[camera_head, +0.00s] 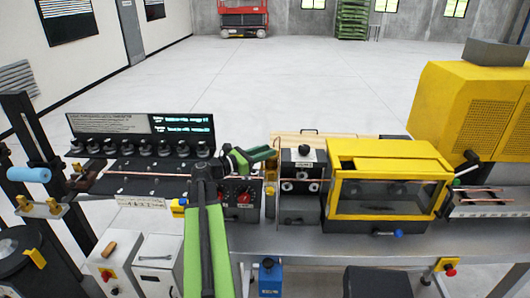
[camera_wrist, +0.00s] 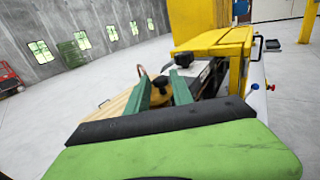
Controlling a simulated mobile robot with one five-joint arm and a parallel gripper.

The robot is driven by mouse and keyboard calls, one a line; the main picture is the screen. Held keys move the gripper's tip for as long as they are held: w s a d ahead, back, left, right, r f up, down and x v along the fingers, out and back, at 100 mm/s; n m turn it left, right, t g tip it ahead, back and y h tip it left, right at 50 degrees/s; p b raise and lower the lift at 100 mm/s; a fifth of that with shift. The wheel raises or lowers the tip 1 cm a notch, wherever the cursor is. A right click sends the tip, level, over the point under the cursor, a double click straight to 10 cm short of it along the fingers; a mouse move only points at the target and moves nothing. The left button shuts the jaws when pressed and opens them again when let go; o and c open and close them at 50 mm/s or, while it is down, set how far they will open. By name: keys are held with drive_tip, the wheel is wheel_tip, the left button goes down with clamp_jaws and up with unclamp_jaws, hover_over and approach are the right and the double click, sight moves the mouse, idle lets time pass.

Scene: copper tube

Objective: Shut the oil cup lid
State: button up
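My gripper (camera_wrist: 159,75) shows two green fingers set apart in the wrist view, with a clear gap between them. In the head view my gripper (camera_head: 268,154) is above the bench, left of the black-knobbed block. A brass-yellow round part with a dark top (camera_wrist: 160,92), apparently the oil cup, shows between and beyond the fingers. I cannot tell whether the fingers touch it. In the head view a slim yellowish cup-like part (camera_head: 270,204) stands just below my gripper. Whether its lid is raised or shut is too small to tell.
A block with a black knob (camera_head: 305,152) and a yellow-framed machine (camera_head: 388,153) with a window stand right of my gripper. A black panel with several dark knobs (camera_head: 140,127) stands on the left. A larger yellow machine (camera_head: 465,105) is at far right. The floor behind is open.

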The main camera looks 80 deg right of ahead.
clamp_jaws()
drive_tip(key=shift+s+d+n+t+h, duration=0.1)
drive_tip(key=shift+s+n+t+h, duration=0.05)
drive_tip(key=shift+n+t+h, duration=0.4)
drive_tip(key=shift+s+d+n+t+h, duration=0.1)
drive_tip(key=shift+n+t+h, duration=0.35)
drive_tip(key=shift+t+h, duration=0.15)
drive_tip(key=shift+o, duration=1.9)
unclamp_jaws()
